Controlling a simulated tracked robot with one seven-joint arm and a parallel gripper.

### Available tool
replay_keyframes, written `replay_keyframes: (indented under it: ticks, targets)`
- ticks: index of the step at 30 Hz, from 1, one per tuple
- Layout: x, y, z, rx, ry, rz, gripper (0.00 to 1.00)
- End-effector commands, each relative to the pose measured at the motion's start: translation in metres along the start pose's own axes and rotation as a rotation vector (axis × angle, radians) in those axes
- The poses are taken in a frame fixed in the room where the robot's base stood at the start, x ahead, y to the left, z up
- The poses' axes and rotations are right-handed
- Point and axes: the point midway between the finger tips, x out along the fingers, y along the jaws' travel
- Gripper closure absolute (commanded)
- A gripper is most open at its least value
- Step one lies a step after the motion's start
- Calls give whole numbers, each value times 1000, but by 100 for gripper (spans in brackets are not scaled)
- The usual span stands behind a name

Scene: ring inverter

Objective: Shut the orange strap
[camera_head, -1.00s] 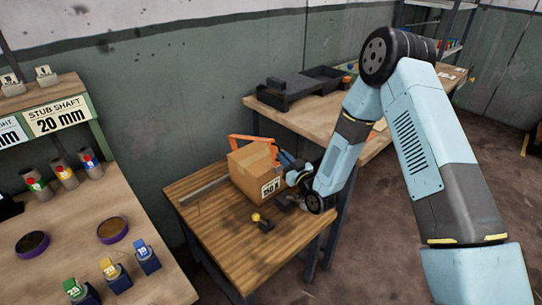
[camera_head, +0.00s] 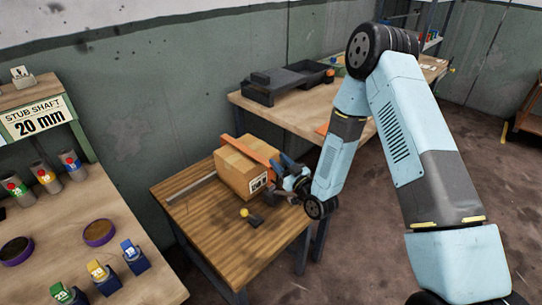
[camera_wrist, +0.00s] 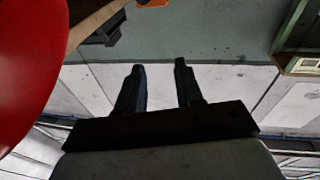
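A cardboard box (camera_head: 236,172) with a white label sits on a small wooden table. The orange strap (camera_head: 258,149) lies low along the box's top, running from the back left toward the right side; whether its end is latched cannot be told. My gripper (camera_head: 287,166) is just right of the box, close to the strap's right end; contact cannot be made out. In the wrist view my gripper (camera_wrist: 160,82) shows two dark fingers apart with nothing between them. No strap is recognisable between the fingers there.
A yellow knob (camera_head: 244,212) stands near the small table's front, and a metal bar (camera_head: 190,188) lies at its left. A longer bench (camera_head: 290,118) with a black tray (camera_head: 290,84) is behind. A large red surface (camera_wrist: 28,70) fills the wrist view's left.

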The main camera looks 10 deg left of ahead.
Motion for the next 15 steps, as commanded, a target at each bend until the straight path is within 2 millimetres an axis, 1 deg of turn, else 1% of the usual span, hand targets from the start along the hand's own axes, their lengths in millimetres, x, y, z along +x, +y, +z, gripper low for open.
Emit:
replay_keyframes:
  ticks: [1, 3, 9, 12, 15]
  targets:
    - [-11, 1, 1, 0, -3, 1, 64]
    - [-25, 0, 1, 1, -3, 1, 64]
    - [-58, 0, 2, 1, -3, 1, 64]
    - [-69, 0, 2, 0, -2, 0, 64]
    - [-76, 0, 1, -1, -1, -1, 64]
